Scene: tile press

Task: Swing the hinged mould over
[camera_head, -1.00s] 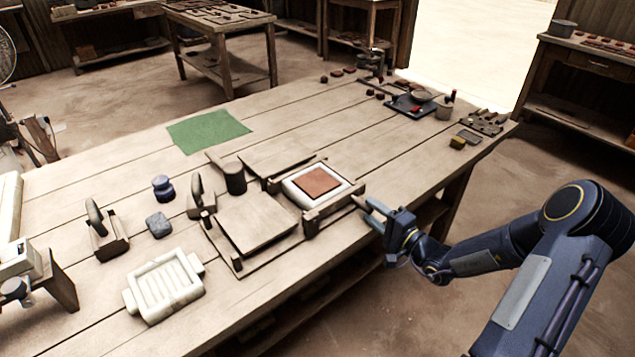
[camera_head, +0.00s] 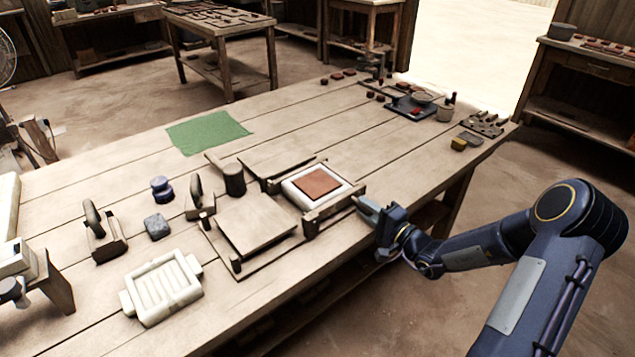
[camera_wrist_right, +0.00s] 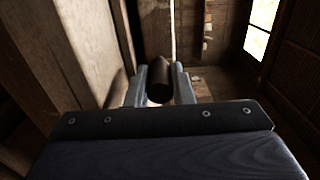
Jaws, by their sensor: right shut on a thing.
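The hinged mould (camera_head: 339,204) is a wooden frame lying flat on the bench, with a white tray (camera_head: 294,193) and a red-brown tile (camera_head: 318,184) inside it. A wooden board (camera_head: 256,226) on a base lies to its left. My right gripper (camera_head: 362,206) is at the mould's right-hand side, just past the near edge of the bench. In the right wrist view its fingers (camera_wrist_right: 159,92) are shut on a dark round handle (camera_wrist_right: 160,75). The head view mostly hides this handle behind the fingers. My left gripper is not in view.
A white ribbed mould (camera_head: 162,287), a grey block (camera_head: 157,227) and wooden hand tools (camera_head: 107,244) stand to the left. A dark cylinder (camera_head: 234,180) stands behind the board. A green cloth (camera_head: 207,132) lies farther back. The bench right of the mould is mostly clear.

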